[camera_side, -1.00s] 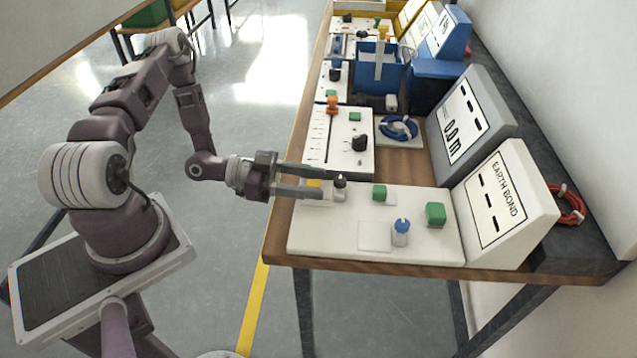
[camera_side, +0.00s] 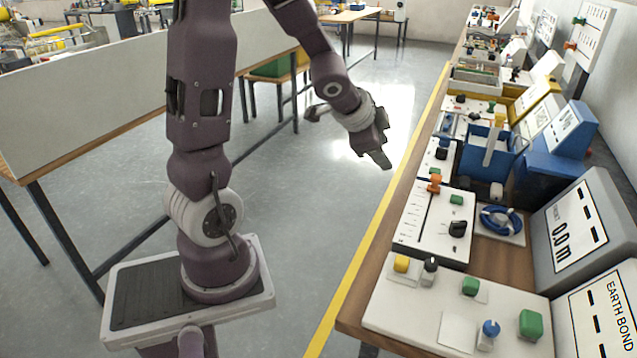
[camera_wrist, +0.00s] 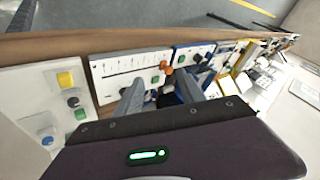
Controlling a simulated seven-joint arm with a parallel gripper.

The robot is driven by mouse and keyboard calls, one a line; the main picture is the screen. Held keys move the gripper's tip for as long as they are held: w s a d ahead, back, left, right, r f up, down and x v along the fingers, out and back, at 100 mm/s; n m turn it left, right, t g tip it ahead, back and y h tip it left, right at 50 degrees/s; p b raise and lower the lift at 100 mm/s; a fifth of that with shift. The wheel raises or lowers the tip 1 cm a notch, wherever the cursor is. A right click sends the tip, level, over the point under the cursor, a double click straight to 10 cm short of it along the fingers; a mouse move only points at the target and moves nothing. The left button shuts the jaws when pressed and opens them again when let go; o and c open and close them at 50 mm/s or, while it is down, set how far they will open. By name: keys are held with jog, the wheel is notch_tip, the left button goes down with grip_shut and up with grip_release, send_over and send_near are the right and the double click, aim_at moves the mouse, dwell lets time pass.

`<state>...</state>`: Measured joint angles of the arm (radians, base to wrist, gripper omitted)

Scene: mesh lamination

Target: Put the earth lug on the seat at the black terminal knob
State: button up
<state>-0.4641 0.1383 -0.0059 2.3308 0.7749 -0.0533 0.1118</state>
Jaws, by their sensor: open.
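A yellow block (camera_side: 401,263), probably the earth lug, sits on a pale square seat (camera_side: 399,278) on the white earth bond panel (camera_side: 420,313). It is beside the black terminal knob (camera_side: 430,265), on its left in the side view. In the wrist view the yellow block (camera_wrist: 65,79) stands close to the black knob (camera_wrist: 73,101). I cannot tell whether they touch. My gripper (camera_side: 385,160) is raised off the bench's left edge, away from the block. In the wrist view my gripper's fingers (camera_wrist: 160,93) are apart with nothing held between them.
The panel also carries green blocks (camera_side: 531,324) and a blue knob (camera_side: 490,329) beside an empty pale square (camera_side: 457,333). The slider panel (camera_side: 430,223) and a blue cable coil (camera_side: 501,220) lie behind. Open floor (camera_side: 310,220) is left of the bench.

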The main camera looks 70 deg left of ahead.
jog(key=s+d+r+n+g+h, duration=0.1)
jog(key=s+d+r, duration=0.3)
jog(key=s+d, duration=0.4)
jog(key=s+d+r+n+g+h, duration=0.1)
jog(key=s+d+r+n, duration=0.3)
jog(key=s+d, duration=0.5)
jog(key=s+h, duration=0.1)
jog(key=s, duration=0.3)
jog(key=shift+d, duration=0.25)
jog(key=shift+w+r, duration=0.1)
jog(key=shift+r, duration=0.05)
dwell(0.6)
